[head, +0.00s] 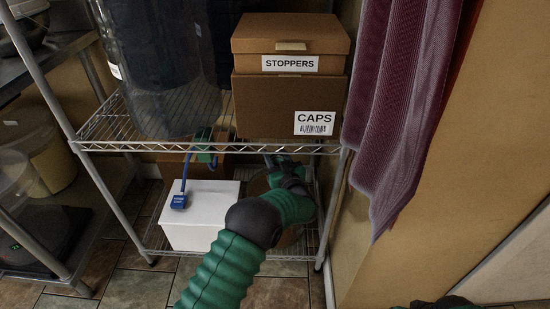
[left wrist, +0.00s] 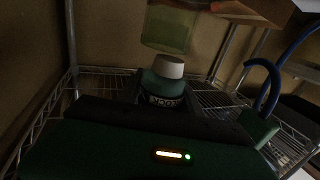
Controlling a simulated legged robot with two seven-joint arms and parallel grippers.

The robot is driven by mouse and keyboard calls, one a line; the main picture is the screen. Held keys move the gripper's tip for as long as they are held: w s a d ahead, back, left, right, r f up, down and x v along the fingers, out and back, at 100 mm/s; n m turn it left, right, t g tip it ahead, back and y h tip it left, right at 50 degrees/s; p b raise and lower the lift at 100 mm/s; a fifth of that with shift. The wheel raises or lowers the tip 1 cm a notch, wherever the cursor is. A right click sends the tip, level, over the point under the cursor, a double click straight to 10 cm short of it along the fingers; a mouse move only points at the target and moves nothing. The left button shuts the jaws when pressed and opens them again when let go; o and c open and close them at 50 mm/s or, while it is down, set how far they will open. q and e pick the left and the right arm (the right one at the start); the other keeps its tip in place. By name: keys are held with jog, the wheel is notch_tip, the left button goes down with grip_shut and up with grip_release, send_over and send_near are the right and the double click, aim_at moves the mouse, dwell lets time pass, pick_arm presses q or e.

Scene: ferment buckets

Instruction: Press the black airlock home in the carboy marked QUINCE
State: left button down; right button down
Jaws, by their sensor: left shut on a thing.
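No black airlock and no QUINCE marking can be made out in either view. My left gripper (head: 284,166) reaches into the lower part of the wire rack, its fingers mostly hidden in the head view. In the left wrist view, the left gripper (left wrist: 165,97) is shut on a small green bottle (left wrist: 163,86) with a pale cap (left wrist: 169,67) and a dark lettered band I cannot read surely. A translucent greenish container (left wrist: 168,27) hangs into view just beyond the cap. A large dark-filled clear vessel (head: 160,70) stands on the upper shelf.
Boxes labelled STOPPERS (head: 290,42) and CAPS (head: 285,105) sit on the upper shelf (head: 120,147). Purple cloth (head: 400,100) hangs at right.

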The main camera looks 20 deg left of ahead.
aim_at(277, 160)
pick_arm(q)
jog(key=shift+w, duration=0.2)
dwell(0.4)
jog(key=shift+w+a+f, duration=0.1)
jog(key=shift+w+a, duration=0.05)
jog(key=shift+w, duration=0.45)
jog(key=shift+f, duration=0.1)
dwell(0.6)
jog(key=shift+f, duration=0.45)
jog(key=shift+s+f, duration=0.1)
jog(key=shift+f, duration=0.6)
dwell(2.4)
jog(key=shift+r+p, duration=0.15)
jog(key=shift+p, duration=0.15)
dwell(0.4)
jog(key=c, duration=0.9)
grip_release()
jog(key=shift+o, duration=0.9)
jog(key=shift+r, duration=0.1)
